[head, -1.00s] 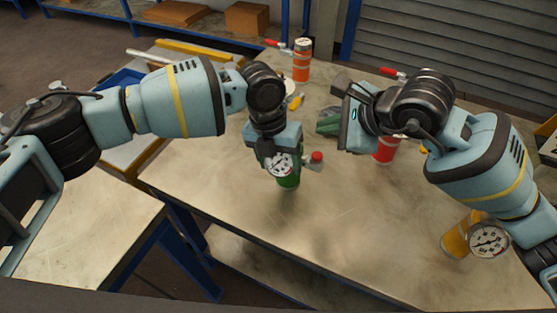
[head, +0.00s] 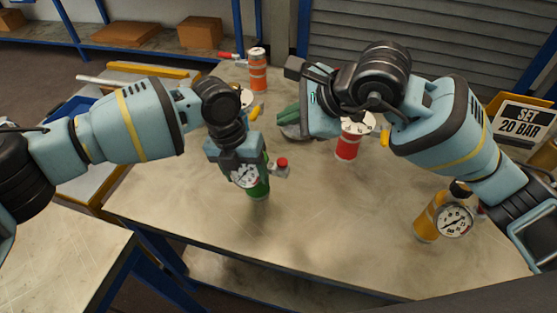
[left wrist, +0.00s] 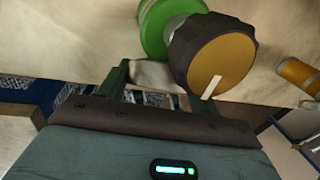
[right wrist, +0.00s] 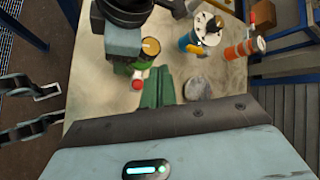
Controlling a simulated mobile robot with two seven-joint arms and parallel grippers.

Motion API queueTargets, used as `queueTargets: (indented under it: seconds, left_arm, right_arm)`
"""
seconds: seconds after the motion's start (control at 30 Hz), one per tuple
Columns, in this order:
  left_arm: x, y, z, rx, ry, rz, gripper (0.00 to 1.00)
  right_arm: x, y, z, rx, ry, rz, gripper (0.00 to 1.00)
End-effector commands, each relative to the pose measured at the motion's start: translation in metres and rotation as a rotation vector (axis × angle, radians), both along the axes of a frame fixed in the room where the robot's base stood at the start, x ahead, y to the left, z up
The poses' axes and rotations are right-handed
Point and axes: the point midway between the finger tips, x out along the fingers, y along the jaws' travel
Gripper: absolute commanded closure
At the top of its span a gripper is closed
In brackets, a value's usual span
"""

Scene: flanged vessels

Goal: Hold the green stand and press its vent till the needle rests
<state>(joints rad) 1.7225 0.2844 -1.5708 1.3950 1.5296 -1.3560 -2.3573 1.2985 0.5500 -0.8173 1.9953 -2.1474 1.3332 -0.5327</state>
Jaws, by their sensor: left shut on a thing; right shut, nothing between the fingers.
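The green stand (head: 258,184) stands upright on the table in the head view, with a white dial gauge (head: 244,175) and a red-capped vent (head: 282,163) on its right side. The needle's reading is too small to tell. My left gripper (head: 246,164) is shut on the stand from above and hides part of it. The left wrist view shows the stand's green ring (left wrist: 153,32) and dark-rimmed, orange-topped cap (left wrist: 222,65) by the fingers. My right gripper (head: 288,117) is shut and empty, behind and right of the vent, apart from it. The right wrist view also shows the vent's red cap (right wrist: 136,84).
A red vessel (head: 347,147) stands right of the green one, partly under my right arm. A yellow vessel (head: 427,222) with a gauge is at the front right. An orange vessel (head: 258,75) is at the back. A grey lump (right wrist: 197,87) lies near my right fingers. The front middle is clear.

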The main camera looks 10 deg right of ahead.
Motion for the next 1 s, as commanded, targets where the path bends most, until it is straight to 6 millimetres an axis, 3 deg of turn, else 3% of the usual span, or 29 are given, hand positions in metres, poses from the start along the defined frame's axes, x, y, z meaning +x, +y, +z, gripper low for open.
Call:
queueTargets:
  seconds: [0.37,1.0]
  left_arm:
    - [0.0,0.0,0.001,0.0,-0.001,0.0,0.8]
    - [0.0,0.0,0.001,0.0,-0.001,0.0,0.8]
  right_arm:
    - [0.0,0.0,-0.01,-0.001,0.001,-0.001,1.0]
    - [0.0,0.0,-0.081,0.0,0.001,-0.001,1.0]
